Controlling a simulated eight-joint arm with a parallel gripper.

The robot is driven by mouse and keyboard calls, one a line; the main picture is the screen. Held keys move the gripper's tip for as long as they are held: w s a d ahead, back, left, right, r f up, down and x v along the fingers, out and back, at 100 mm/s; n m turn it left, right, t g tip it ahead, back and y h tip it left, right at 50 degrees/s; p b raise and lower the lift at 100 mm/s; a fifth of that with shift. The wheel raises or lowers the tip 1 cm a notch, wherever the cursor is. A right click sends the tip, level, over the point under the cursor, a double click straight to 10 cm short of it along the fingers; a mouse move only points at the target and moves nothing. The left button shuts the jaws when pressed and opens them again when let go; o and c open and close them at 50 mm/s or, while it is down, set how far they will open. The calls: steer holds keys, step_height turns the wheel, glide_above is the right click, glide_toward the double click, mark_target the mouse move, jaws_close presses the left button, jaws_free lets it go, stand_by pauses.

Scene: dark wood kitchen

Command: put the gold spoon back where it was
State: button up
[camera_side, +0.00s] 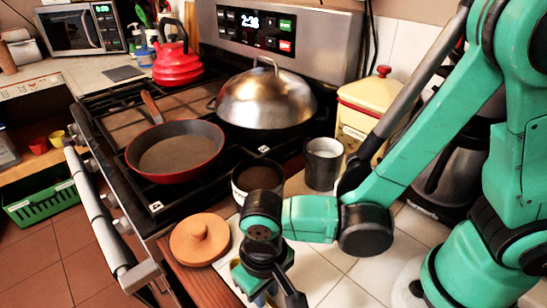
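I cannot make out a gold spoon anywhere in this view. My gripper (268,284) is at the bottom middle, pointing down over the white tiled counter (338,292). Its fingertips are small and partly hidden, and something blue and yellowish shows beside them; I cannot tell what it is or whether it is held. A white container with dark contents (258,176) stands just behind my wrist. A grey cup (323,163) stands to its right. A round terracotta lid with a knob (200,240) lies left of my gripper on the wooden edge.
A red pan (176,150) and a domed metal lid (266,98) are on the stove. A red kettle (177,62) stands behind. A cream canister (359,112) stands close beside my arm. A green basket (52,190) is at far left. The oven handle (96,215) sticks out front.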

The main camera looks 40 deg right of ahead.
steer(key=shift+o, duration=1)
steer(key=shift+f, duration=0.1)
steer(key=shift+r, duration=2.7)
steer(key=w+d+r+t, duration=0.3)
steer(key=d+r, duration=0.1)
steer(key=d, duration=0.4)
steer(key=w+d+r+t, duration=0.3)
steer(key=d+r+t, duration=0.1)
steer(key=d, duration=0.5)
steer(key=shift+r, duration=0.15)
